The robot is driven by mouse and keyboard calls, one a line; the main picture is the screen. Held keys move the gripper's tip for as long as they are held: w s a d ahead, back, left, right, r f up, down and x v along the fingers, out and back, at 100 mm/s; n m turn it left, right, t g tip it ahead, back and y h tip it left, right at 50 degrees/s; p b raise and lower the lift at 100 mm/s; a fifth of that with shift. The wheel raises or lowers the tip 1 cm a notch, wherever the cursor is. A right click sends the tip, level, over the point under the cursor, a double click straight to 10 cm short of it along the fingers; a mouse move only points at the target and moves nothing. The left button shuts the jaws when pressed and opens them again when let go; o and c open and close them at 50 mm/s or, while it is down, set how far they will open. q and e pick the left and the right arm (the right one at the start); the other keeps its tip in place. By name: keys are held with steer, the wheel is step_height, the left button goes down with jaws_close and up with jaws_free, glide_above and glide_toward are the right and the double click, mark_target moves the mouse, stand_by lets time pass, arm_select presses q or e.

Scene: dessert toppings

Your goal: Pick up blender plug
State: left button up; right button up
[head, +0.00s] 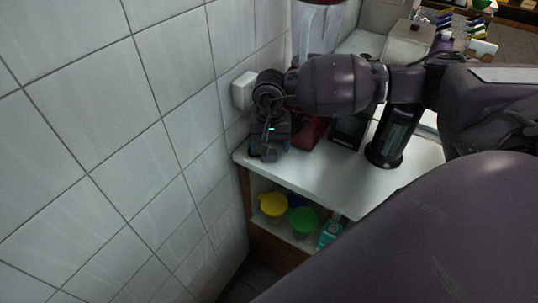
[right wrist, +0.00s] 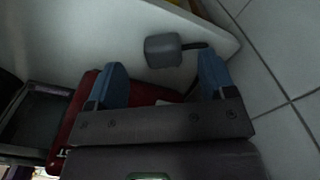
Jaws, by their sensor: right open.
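The blender plug (right wrist: 162,50) is a small grey block with a short dark cord or prong at its right side. In the right wrist view it sits between and just beyond the blue fingertips of my right gripper (right wrist: 163,62), with gaps on both sides. The gripper is open and points down over the counter corner by the tiled wall in the head view (head: 268,144). The plug's contact with the counter is hard to tell. The blender has a red base (head: 309,134) and a clear jar (head: 318,28), partly hidden by my right arm. My left gripper is out of view.
A white wall socket (head: 243,90) is on the tiles just left of my right gripper. A dark bottle-like object (head: 391,138) stands on the white counter (head: 330,180). Below, a shelf holds a yellow-lidded container (head: 273,204) and a green-lidded one (head: 304,221).

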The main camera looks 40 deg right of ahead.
mark_target(269, 154)
step_height(269, 154, down, 5)
steer(key=shift+w+r, duration=0.1)
steer(key=shift+w, duration=0.05)
steer(key=c, duration=1.1)
